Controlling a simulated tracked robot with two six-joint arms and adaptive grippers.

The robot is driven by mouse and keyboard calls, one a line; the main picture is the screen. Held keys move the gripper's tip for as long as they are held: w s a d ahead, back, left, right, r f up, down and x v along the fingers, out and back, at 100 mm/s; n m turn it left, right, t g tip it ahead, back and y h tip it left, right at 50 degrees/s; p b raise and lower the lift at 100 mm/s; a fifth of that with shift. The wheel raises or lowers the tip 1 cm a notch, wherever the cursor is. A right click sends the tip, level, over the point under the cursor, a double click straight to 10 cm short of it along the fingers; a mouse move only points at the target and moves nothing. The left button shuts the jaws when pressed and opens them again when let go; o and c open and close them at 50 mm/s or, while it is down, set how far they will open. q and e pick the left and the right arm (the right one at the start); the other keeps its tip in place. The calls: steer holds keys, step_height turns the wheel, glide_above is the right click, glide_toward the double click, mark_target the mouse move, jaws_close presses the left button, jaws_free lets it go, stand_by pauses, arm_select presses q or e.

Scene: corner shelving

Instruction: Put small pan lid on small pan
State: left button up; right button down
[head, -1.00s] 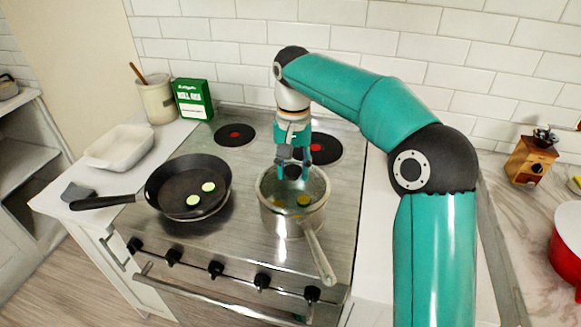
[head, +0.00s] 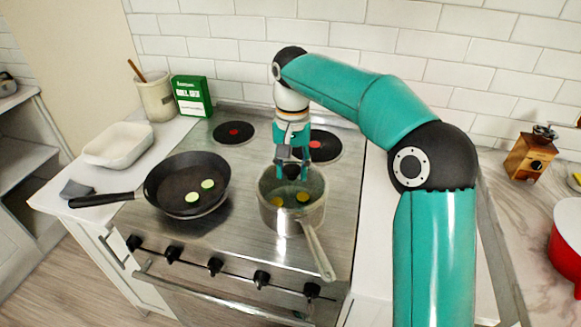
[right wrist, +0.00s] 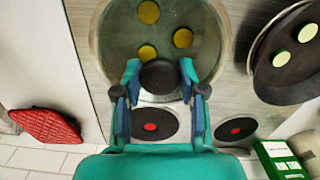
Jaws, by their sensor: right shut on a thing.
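The small pan (head: 275,220), a steel saucepan with its handle toward the front, stands on the right side of the stove with yellow slices inside. The small pan lid is clear glass with a black knob (right wrist: 160,77). My right gripper (head: 292,172) points down over the pan's far part and is shut on the knob; its fingers (right wrist: 160,90) show on both sides of it in the right wrist view. The slices show through the glass. The lid lies over the pan's opening, but I cannot tell whether it rests on the rim. My left gripper is out of view.
A black frying pan (head: 170,182) with green slices stands left of the small pan. A white dish (head: 118,148), a utensil crock (head: 156,100) and a green box (head: 192,97) are on the left counter. A wooden grinder (head: 528,158) and red pot (head: 568,240) are at right.

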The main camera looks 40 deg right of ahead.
steer(key=c, duration=0.6)
jaws_free()
step_height(320, 180, up, 7)
steer(key=shift+w+d+r, duration=0.1)
steer(key=shift+r, duration=0.05)
